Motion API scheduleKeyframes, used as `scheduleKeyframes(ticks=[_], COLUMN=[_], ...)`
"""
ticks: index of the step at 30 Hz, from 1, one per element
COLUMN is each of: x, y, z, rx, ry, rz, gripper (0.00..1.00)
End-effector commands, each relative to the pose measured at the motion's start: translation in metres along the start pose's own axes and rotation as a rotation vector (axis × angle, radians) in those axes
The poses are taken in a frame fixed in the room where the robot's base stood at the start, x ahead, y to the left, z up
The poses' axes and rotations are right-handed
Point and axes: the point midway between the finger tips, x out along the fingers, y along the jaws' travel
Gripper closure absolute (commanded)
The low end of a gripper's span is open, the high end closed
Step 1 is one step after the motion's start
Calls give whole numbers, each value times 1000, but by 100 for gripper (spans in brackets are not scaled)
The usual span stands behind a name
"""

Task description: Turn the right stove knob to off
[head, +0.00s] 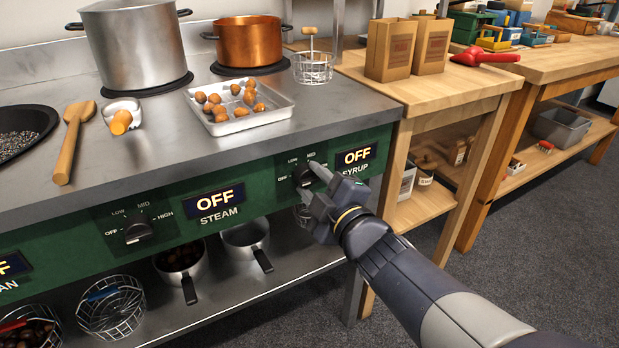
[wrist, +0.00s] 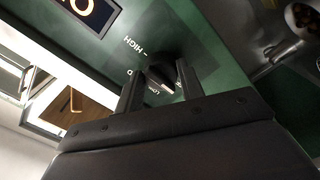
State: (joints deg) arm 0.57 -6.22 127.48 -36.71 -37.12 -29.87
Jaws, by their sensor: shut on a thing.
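The right stove knob (head: 303,174) is a black dial on the green front panel (head: 266,172), left of the display marked SYRUP (head: 356,158), which reads OFF. My gripper (head: 313,184) reaches it from the right and is shut on it. In the wrist view the knob (wrist: 161,70) sits between the two fingers of my gripper (wrist: 159,86). The gripper hides part of the dial and its printed labels, so its exact pointing is hard to tell.
Left of it are the STEAM knob (head: 137,231) and a STEAM display (head: 214,201) reading OFF. A tray (head: 190,97) of chestnuts and a copper pot (head: 249,41) stand on the stovetop above. Saucepans (head: 246,237) and wire baskets sit on the shelf below. A wooden table (head: 440,92) stands at right.

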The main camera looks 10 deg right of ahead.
Motion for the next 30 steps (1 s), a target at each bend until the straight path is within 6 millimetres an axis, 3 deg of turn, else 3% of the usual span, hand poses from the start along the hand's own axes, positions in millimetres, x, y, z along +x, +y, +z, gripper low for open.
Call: scheduleKeyframes(ticks=[8,9,17,30], x=[0,0,0,2], y=[0,0,0,-1], z=[0,0,0,0], rx=[-4,-4,-2,-2], ry=[1,1,1,1], rz=[-1,-1,0,0], gripper=[86,63,42,42])
